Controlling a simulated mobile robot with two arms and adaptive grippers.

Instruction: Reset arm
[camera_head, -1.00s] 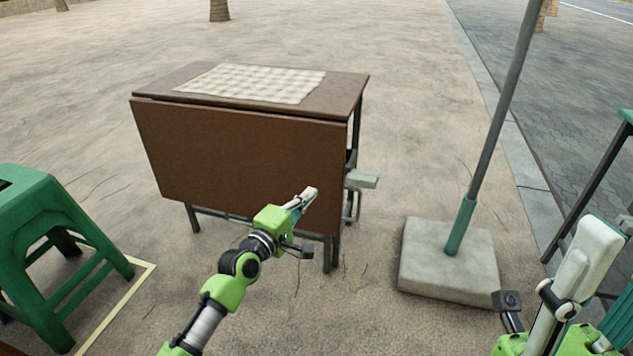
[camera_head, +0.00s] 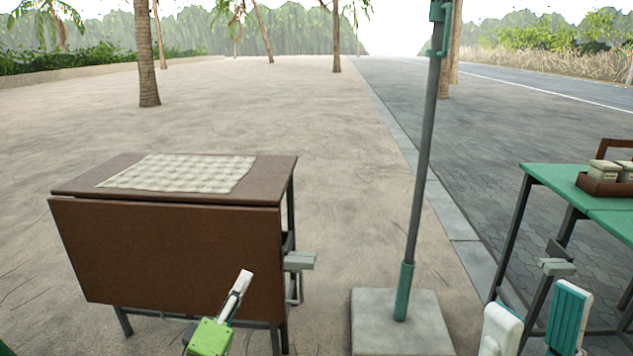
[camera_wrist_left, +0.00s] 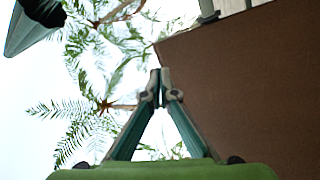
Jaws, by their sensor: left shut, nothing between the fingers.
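My left gripper (camera_head: 241,284) is in front of the brown folding table's hanging front panel (camera_head: 165,255) in the head view, near its lower right. In the left wrist view, the left gripper's fingertips (camera_wrist_left: 163,84) come together with nothing between them. The brown table panel (camera_wrist_left: 250,85) fills the right side of that view. My right gripper (camera_head: 537,300) is at the lower right of the head view. Its white and teal fingers stand apart, with nothing seen between them. The rest of my right arm is below the frame.
A checked cloth (camera_head: 180,172) lies on the brown table top (camera_head: 265,175). A grey pole (camera_head: 421,150) stands in a concrete block (camera_head: 400,325) between my grippers. A green table (camera_head: 560,178) with a brown caddy (camera_head: 603,186) is at the right. Open paving lies beyond.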

